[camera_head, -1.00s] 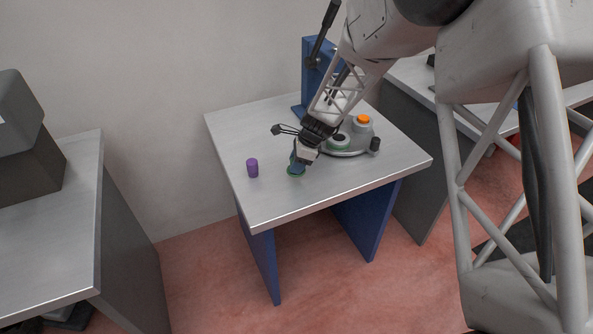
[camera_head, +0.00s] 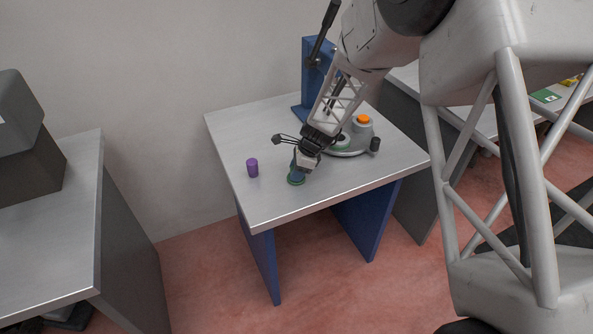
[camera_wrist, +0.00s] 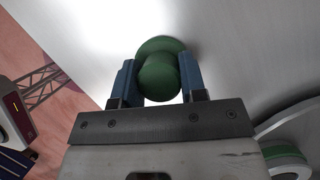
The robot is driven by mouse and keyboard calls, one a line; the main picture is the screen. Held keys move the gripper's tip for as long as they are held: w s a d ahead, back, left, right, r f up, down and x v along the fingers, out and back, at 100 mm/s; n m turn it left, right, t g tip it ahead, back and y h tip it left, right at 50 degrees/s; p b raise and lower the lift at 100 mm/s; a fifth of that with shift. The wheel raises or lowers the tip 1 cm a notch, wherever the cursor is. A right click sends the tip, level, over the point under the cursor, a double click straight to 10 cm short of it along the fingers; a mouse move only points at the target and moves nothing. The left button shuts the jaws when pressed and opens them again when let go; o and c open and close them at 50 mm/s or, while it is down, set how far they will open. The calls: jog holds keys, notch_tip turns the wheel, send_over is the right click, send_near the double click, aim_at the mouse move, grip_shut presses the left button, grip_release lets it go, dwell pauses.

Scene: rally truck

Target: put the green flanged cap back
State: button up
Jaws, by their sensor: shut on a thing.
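The green flanged cap (camera_wrist: 159,76) sits between the two blue fingers of my gripper (camera_wrist: 159,82) in the wrist view, its wide flange on the far side, against the pale tabletop. My gripper is shut on it. In the head view my gripper (camera_head: 298,172) is low over the front middle of the table, and the cap (camera_head: 295,181) shows as a small green patch under the fingers. Whether the cap touches the tabletop is hard to tell. A grey device (camera_head: 349,151) with a green ring stands right of my gripper, partly hidden by my arm.
A purple cylinder (camera_head: 252,168) stands left of my gripper on the metal table (camera_head: 290,213). An orange-topped grey part (camera_head: 363,121) and a dark knob (camera_head: 375,145) belong to the device. A blue stand (camera_head: 312,75) rises at the back. The table's front is clear.

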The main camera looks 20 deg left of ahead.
jog(key=o, duration=1.1)
jog(key=shift+f, duration=0.15)
jog(key=v, duration=1.2)
jog(key=shift+r, duration=0.25)
